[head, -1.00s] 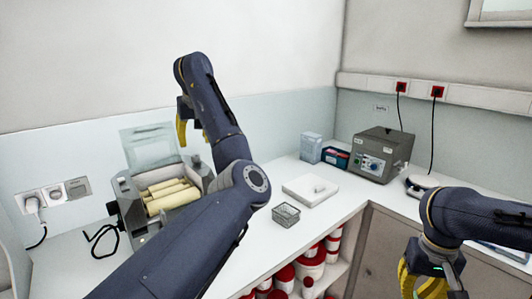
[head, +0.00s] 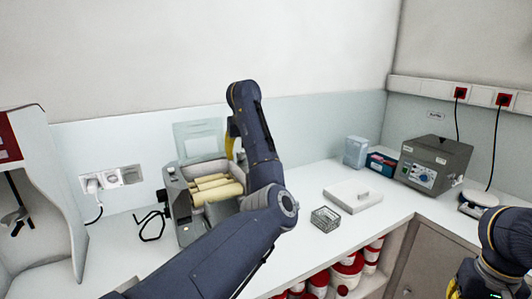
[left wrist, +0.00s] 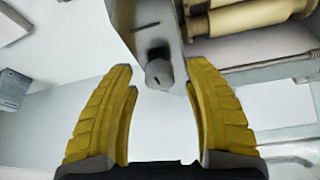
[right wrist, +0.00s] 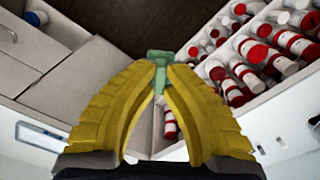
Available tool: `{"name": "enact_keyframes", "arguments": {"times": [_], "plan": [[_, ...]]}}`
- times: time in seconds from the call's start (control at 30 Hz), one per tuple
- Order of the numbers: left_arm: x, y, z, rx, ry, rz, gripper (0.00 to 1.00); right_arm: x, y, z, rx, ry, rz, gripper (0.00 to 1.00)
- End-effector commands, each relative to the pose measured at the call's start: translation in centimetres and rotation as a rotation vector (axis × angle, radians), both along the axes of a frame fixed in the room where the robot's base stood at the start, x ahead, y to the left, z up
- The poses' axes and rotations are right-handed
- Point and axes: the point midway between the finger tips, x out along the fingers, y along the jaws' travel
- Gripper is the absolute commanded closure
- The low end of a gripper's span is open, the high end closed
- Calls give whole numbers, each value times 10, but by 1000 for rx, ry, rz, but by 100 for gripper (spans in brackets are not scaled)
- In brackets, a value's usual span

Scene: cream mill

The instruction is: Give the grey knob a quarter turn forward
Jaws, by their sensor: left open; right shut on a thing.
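The grey mill (head: 186,213) with cream rollers (head: 215,188) stands on the counter at the left in the head view. Its grey knob (left wrist: 158,74) shows in the left wrist view as a short cylinder with a dark slot, sticking out of the housing (left wrist: 150,28). My left gripper (left wrist: 162,84) is open, with its yellow fingertips on either side of the knob and a gap showing at the left. In the head view my left gripper (head: 231,140) is at the mill's right rear, partly hidden by its arm. My right gripper (right wrist: 160,72) is shut on a small green thing (right wrist: 160,55).
A black cable (head: 150,226) lies left of the mill. Red-and-white containers (head: 347,270) fill the shelf below. The counter between mill and basket is partly clear.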

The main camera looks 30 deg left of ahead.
Motion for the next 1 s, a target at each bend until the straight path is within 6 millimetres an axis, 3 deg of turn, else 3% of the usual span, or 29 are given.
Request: {"name": "enact_keyframes", "arguments": {"times": [0.07,0.5,1.0], "plan": [[0,0,0,0,0,0,50,0,0,0,0,0,0,100],[0,0,0,0,0,-1,100,0,0,0,0,0,0,100],[0,-1,0,-1,1,-68,100,0,0,0,0,0,0,100]]}}
